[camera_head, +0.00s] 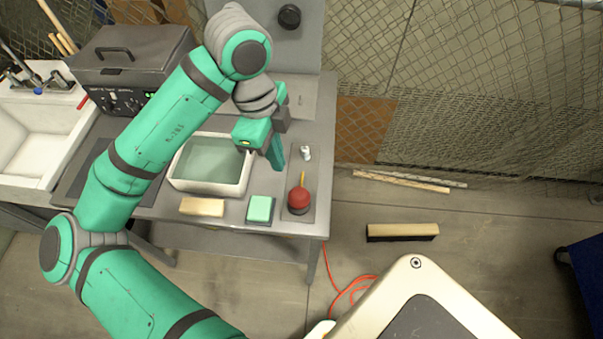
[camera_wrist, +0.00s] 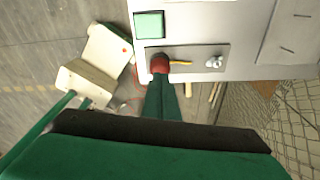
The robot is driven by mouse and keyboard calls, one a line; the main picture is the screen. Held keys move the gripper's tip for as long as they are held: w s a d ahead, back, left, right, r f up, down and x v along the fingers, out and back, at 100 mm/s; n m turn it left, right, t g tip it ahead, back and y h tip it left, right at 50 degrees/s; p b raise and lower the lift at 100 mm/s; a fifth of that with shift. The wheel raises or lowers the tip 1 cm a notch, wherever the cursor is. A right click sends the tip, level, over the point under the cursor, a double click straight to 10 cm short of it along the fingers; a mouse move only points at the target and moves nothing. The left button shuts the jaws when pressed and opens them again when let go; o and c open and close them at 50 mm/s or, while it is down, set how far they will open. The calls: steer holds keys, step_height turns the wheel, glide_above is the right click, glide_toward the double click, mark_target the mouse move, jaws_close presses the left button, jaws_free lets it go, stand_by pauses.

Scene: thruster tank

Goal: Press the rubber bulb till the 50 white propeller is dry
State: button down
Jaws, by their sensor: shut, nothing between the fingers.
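The rubber bulb (camera_head: 299,198) is red on a dark base, near the front right of the grey table. Its yellow nozzle (camera_head: 302,179) points toward the small white propeller (camera_head: 306,153), which stands on the same grey plate. No number is readable on the propeller. My gripper (camera_head: 277,165) is shut and empty, above the table between the water tank and the plate. In the wrist view the bulb (camera_wrist: 158,66) lies just beyond my fingertips (camera_wrist: 160,80), which partly cover it. The propeller (camera_wrist: 214,62) is to its right. I cannot tell whether the fingers touch the bulb.
A white tank (camera_head: 180,184) of water stands left of the plate. A green pad (camera_head: 260,209) and a pale wooden block (camera_head: 202,207) lie in front. A dark case (camera_head: 132,55) and a sink (camera_head: 25,150) are at the left. A mesh fence (camera_head: 480,100) stands behind.

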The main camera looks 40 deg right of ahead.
mark_target(297, 193)
steer(key=shift+s+d+f+g+h, duration=0.2)
steer(key=shift+s+f+g, duration=0.1)
steer(key=shift+f, duration=0.3)
steer(key=shift+s+d+f+g+h, duration=0.1)
steer(key=shift+s+d+f+g, duration=0.15)
steer(key=shift+f, duration=0.35)
steer(key=shift+s+f, duration=0.1)
steer(key=shift+x, duration=3.4)
steer(key=shift+f, duration=0.1)
